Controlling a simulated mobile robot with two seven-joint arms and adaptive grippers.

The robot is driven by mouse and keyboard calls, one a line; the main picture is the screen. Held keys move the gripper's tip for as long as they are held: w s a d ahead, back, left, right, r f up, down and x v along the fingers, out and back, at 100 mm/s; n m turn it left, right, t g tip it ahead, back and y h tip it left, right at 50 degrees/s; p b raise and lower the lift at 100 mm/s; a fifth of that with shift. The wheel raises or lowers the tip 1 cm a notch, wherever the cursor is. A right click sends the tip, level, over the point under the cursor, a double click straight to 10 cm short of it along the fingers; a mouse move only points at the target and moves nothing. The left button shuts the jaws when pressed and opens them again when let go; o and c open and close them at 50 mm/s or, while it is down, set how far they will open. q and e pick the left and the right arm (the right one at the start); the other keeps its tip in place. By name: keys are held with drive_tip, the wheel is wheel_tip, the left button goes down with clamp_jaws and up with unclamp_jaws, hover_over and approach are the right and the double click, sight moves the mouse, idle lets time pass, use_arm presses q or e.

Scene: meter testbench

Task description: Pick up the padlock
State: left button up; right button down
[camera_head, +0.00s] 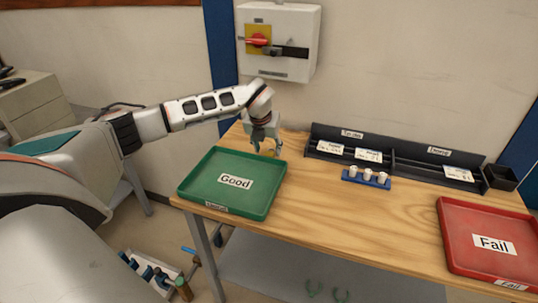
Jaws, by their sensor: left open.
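My left gripper (264,146) is over the back right corner of the green "Good" tray (192,187), pointing down with its fingers open. A small yellowish thing, likely the padlock (268,153), shows at its fingertips. It is partly hidden by the fingers, and I cannot tell if they touch it. My right gripper is not in view.
A red "Fail" tray (449,235) is at the right of the wooden table (340,225). A black labelled rack (400,150) and a blue holder with white pieces (352,179) stand at the back. A switch box (290,30) hangs above. The table middle is clear.

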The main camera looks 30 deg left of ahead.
sight(268, 154)
use_arm(q)
drive_tip(key=shift+x, duration=1.2)
drive_tip(key=c, duration=1.2)
drive_tip(key=shift+r, duration=0.15)
wheel_tip(268, 154, up, 20)
